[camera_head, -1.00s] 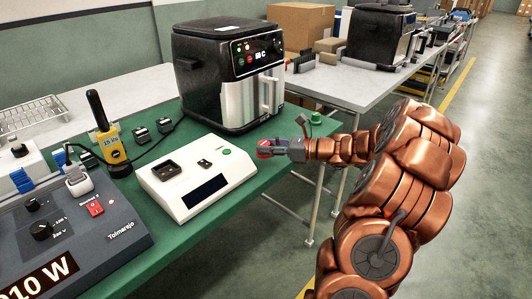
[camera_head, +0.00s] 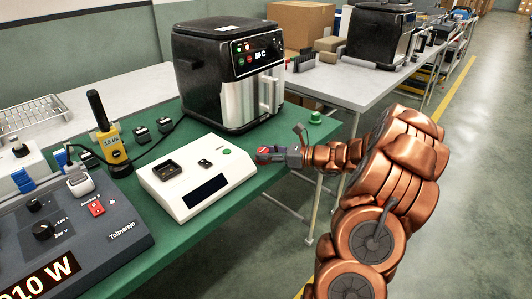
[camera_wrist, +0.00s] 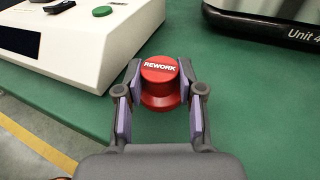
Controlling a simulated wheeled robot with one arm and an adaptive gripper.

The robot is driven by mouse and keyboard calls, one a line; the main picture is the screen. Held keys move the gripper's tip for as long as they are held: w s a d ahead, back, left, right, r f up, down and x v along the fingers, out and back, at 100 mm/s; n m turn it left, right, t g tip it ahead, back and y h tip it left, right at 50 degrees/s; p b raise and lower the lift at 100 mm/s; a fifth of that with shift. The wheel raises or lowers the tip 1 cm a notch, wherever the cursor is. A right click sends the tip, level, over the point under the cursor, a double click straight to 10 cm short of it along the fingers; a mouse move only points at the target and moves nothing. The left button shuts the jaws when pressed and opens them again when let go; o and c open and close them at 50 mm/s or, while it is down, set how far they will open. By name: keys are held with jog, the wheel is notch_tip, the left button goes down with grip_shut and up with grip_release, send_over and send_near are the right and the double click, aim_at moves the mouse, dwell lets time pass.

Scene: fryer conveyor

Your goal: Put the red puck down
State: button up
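The red puck (camera_wrist: 160,83), with "REWORK" on its top, is upright between the fingertips of my gripper (camera_wrist: 161,70) in the wrist view. The fingertips meet its sides, and my gripper looks shut on it. In the head view the puck (camera_head: 263,150) is small and partly covered by my gripper (camera_head: 266,155). It is at the right edge of the green table (camera_head: 150,240), just right of the white device. It is low over the table top; I cannot tell whether it touches it.
The white device with a green button (camera_head: 190,205) stands close on the left. A black air fryer (camera_head: 215,75) stands behind. Bare green table shows between fryer and puck.

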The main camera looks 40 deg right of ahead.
jog(key=o, duration=0.4)
jog(key=shift+c, duration=0.2)
jog(key=shift+f+b, duration=0.15)
jog(key=shift+b, duration=0.4)
